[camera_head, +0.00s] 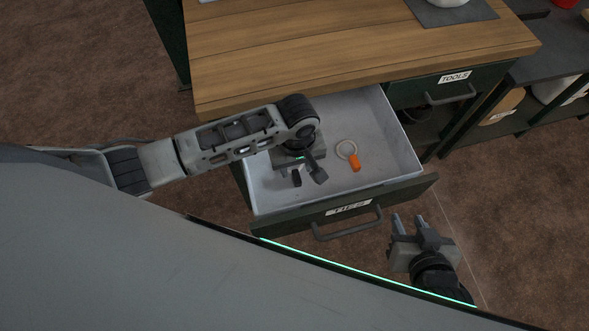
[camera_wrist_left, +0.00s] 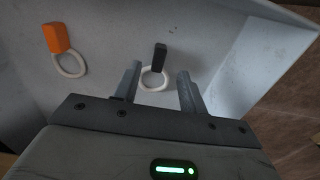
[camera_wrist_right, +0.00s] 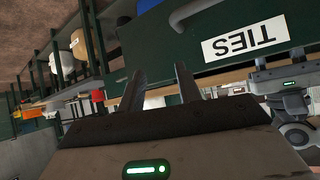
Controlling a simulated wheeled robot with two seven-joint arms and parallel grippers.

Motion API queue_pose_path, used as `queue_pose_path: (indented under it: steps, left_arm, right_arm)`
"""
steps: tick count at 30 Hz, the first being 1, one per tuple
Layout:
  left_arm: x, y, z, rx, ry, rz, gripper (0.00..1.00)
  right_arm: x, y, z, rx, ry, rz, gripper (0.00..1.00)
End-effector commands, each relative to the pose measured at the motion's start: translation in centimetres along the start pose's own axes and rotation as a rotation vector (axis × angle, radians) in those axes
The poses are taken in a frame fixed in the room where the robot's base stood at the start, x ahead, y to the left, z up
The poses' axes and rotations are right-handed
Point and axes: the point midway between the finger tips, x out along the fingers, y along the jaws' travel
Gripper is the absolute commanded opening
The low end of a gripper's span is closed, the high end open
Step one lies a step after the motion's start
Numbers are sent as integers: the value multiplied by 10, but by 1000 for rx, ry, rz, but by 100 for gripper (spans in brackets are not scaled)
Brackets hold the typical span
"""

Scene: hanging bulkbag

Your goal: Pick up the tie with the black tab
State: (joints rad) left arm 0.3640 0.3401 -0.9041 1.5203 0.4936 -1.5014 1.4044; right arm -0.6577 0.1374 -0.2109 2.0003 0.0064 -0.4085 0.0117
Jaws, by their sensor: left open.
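The tie with the black tab (camera_wrist_left: 159,56) lies on the drawer floor. In the left wrist view its white ring (camera_wrist_left: 143,80) shows between the fingertips of my left gripper (camera_wrist_left: 158,72), and the tab points away beyond them. My left gripper, also in the head view (camera_head: 302,174), is open above the tie, inside the drawer. There the black tab (camera_head: 296,179) shows beside the fingers and the ring is hidden. I cannot tell whether the fingers touch the tie. My right gripper (camera_head: 408,217) is open and empty, outside the drawer at its front right.
A tie with an orange tab (camera_head: 354,162) lies in the same open drawer (camera_head: 395,165), right of my left gripper. The drawer front has a handle (camera_head: 348,230) and a TIES label. A wooden worktop (camera_head: 340,45) is behind, with a closed TOOLS drawer (camera_head: 452,88) to the right.

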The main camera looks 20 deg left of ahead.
Motion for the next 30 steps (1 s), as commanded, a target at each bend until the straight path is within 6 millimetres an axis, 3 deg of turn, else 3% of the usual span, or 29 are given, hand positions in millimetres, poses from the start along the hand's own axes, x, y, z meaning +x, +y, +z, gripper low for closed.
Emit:
queue_pose_path:
  steps: [7,16,21,30]
  left_arm:
    - [37,1,-2,0,1,-1,42]
    - [42,1,-2,-1,1,1,42]
    - [42,1,-2,-1,1,0,0]
    - [42,1,-2,-1,1,0,0]
  right_arm:
    - [4,2,1,-5,5,2,34]
    - [4,3,1,-5,5,2,34]
    - [4,2,2,-5,4,2,34]
    - [3,2,3,-5,1,1,34]
